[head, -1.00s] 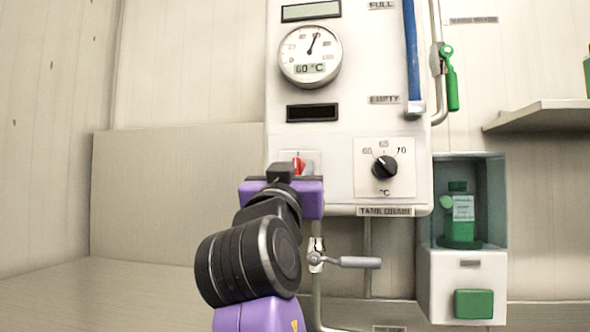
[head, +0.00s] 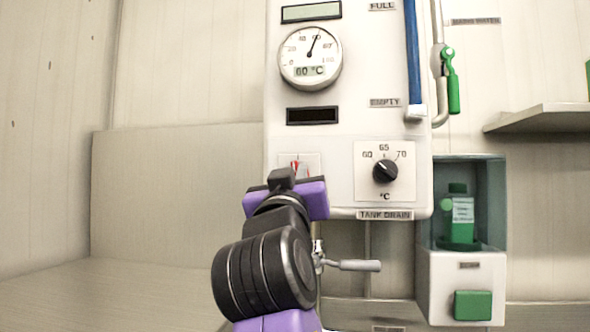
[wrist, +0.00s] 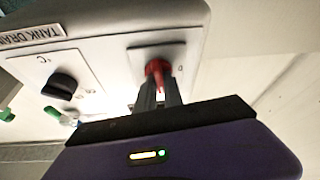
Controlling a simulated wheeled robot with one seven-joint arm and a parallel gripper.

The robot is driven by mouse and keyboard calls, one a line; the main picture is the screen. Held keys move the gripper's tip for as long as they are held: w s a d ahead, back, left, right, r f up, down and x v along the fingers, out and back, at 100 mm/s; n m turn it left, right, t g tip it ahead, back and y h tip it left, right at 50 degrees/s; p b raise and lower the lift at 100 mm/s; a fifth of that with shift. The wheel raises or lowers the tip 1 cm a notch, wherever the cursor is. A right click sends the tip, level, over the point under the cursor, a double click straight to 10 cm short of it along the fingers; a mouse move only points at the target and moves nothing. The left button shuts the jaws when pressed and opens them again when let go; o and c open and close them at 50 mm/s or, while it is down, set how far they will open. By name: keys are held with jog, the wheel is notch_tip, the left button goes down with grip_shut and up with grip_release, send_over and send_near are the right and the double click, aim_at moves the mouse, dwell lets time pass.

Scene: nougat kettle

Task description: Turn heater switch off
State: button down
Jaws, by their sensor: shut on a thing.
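The heater switch is a red knob (wrist: 157,68) on a pale square plate, seen in the wrist view at the panel's corner. My gripper (wrist: 160,92) has its two dark fingers closed on this knob, and the fingers hide part of it. In the head view my purple gripper (head: 288,197) is in front of the switch plate. Only thin red parts of the heater switch (head: 297,166) show above it there, so its exact setting cannot be told.
The white panel (head: 345,190) carries a dial gauge (head: 310,56) reading 60 °C and a black temperature knob (head: 385,171) right of the switch. A grey-handled drain valve (head: 350,265) sits below. A green bottle (head: 458,215) stands in a niche at right.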

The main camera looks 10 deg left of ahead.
jog(key=shift+n+g+y+p, duration=0.95)
jog(key=shift+n+p, duration=0.75)
jog(key=shift+n, duration=1.55)
jog(key=shift+n+g+y+p, duration=0.9)
jog(key=shift+n+p, duration=0.85)
jog(key=shift+n, duration=1.45)
jog(key=shift+n+g+y+p, duration=0.95)
jog(key=shift+n+p, duration=0.75)
jog(key=shift+n, duration=1.85)
jog(key=c, duration=1.5)
grip_release()
jog(key=shift+o, duration=0.2)
jog(key=shift+s, duration=0.1)
